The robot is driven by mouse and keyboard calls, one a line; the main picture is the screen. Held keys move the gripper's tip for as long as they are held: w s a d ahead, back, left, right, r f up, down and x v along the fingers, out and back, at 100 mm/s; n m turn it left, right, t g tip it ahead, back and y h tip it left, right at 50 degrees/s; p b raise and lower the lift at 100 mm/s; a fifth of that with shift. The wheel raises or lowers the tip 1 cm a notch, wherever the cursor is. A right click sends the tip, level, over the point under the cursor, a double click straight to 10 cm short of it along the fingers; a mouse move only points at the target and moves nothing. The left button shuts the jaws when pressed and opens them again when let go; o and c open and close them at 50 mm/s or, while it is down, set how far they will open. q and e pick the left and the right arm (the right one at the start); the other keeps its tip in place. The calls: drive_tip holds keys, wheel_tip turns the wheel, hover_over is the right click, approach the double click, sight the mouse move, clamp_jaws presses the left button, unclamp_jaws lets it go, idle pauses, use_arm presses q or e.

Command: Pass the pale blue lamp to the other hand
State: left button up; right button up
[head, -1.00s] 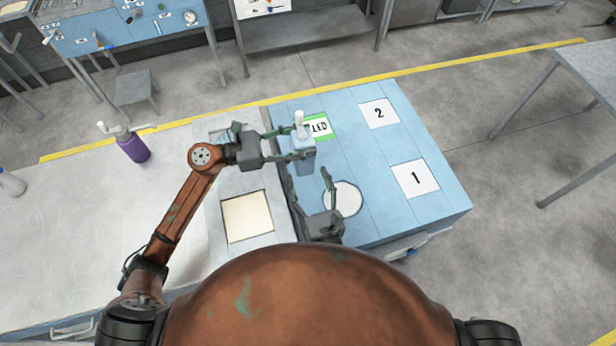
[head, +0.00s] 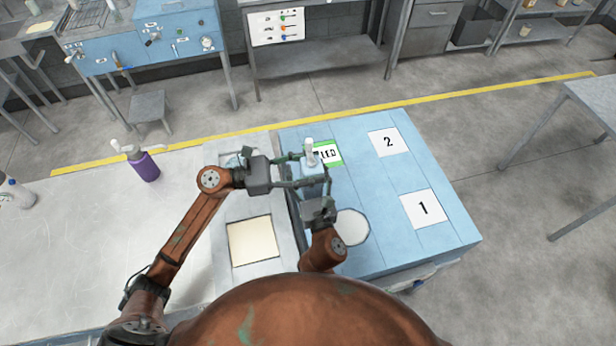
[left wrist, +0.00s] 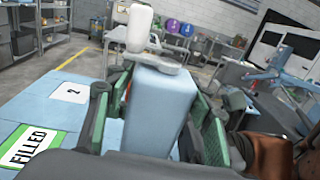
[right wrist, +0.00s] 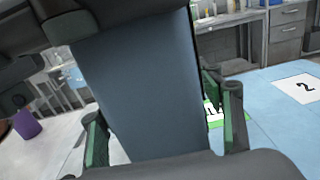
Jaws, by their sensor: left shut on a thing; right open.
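The pale blue lamp (head: 312,173), box-shaped with a white spout-like top, is upright above the blue table near its left edge. My left gripper (head: 303,172) is shut on it from the left; its body fills the middle of the left wrist view (left wrist: 162,105) between the fingers. My right gripper (head: 317,190) is open and close against the lamp from the near side. In the right wrist view the lamp body (right wrist: 140,85) stands between the spread green-padded fingers. Whether those fingers touch it I cannot tell.
The blue table has cards marked 2 (head: 388,142) and 1 (head: 424,208), a green-edged card (head: 331,153) partly hidden behind the lamp, and a white disc (head: 352,227). A purple bottle (head: 145,167) stands on the grey bench at left. A cream square (head: 252,241) lies near the bench's right side.

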use_arm(q)
drive_tip(key=shift+r, duration=0.1)
drive_tip(key=shift+d, duration=0.1)
use_arm(e)
drive_tip(key=shift+a, duration=0.2)
clamp_jaws()
idle(0.4)
idle(0.5)
use_arm(q)
drive_tip(key=o, duration=1.6)
use_arm(e)
drive_tip(key=shift+d, duration=0.1)
